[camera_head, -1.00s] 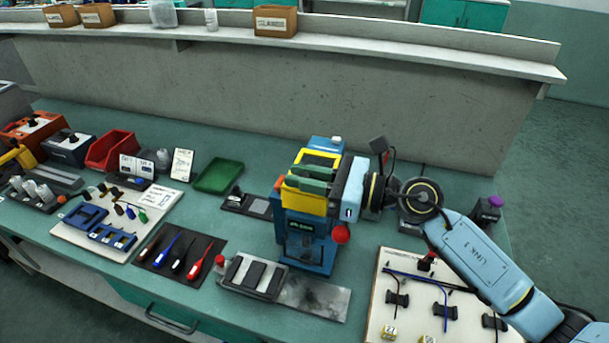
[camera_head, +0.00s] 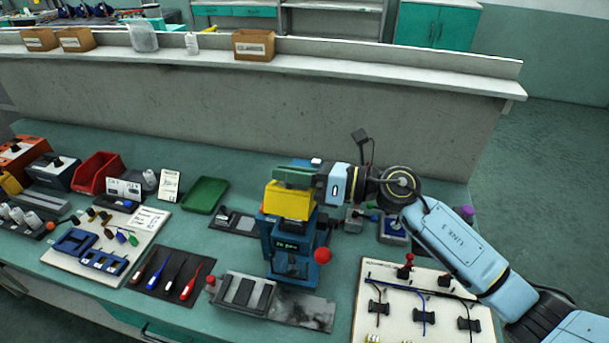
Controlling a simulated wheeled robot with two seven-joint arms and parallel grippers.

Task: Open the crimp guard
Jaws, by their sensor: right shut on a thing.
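The blue crimp press (camera_head: 291,245) stands upright on the green bench near the middle, with a red ball knob (camera_head: 322,256) at its right side. The yellow crimp guard (camera_head: 289,202) is at the top front of the press. My right gripper (camera_head: 294,176) reaches in from the right, with its green fingers at the guard's top edge. It is shut on the guard, and the fingers hide part of that edge. The guard's hinge and exact angle cannot be made out. My left gripper is not in view.
A grey block with dark pads (camera_head: 243,292) stands in front of the press. A white board with cables (camera_head: 398,337) lies front right. Screwdrivers on a dark mat (camera_head: 172,274) and a green tray (camera_head: 205,195) are to the left. A low wall runs behind.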

